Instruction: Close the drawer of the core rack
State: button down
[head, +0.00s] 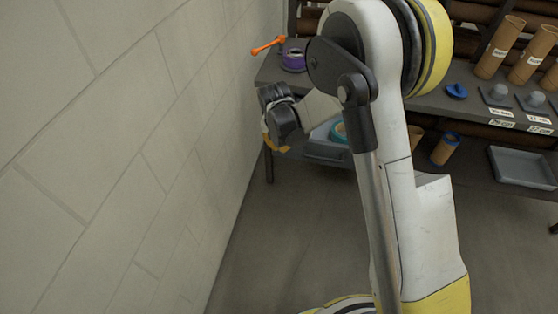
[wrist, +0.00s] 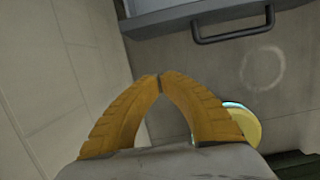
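The core rack (head: 450,110) is a dark bench with shelves at the back. A grey drawer (head: 325,154) shows below its top at the left, partly behind my arm, with a teal roll in or beside it. In the wrist view, a grey front with a dark bar handle (wrist: 232,30) crosses the top. My gripper (head: 270,145) is by the left wall, close to the drawer's left side in the picture. Its yellow fingers (wrist: 160,82) meet at the tips with nothing between them. The handle is beyond the fingertips, apart from them. How far out the drawer stands is hard to tell.
The pale block wall (head: 130,150) runs close along the left. A purple roll (head: 293,60) and an orange tool (head: 268,46) lie on the rack top. Cardboard tubes (head: 500,48) and a grey tray (head: 523,167) are at the right. The floor (head: 290,240) in front is clear.

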jog(key=w+b+x, duration=0.1)
jog(key=b+x, duration=0.1)
jog(key=x, duration=0.2)
jog(key=b+x, duration=0.2)
jog(key=x, duration=0.1)
jog(key=w+b+x, duration=0.1)
jog(key=b+x, duration=0.1)
jog(key=x, duration=0.2)
jog(key=shift+w+d, duration=0.35)
jog(key=shift+w, duration=0.05)
jog(key=shift+w+d+r, duration=0.15)
jog(key=shift+w+r, duration=0.05)
jog(key=shift+w, duration=0.25)
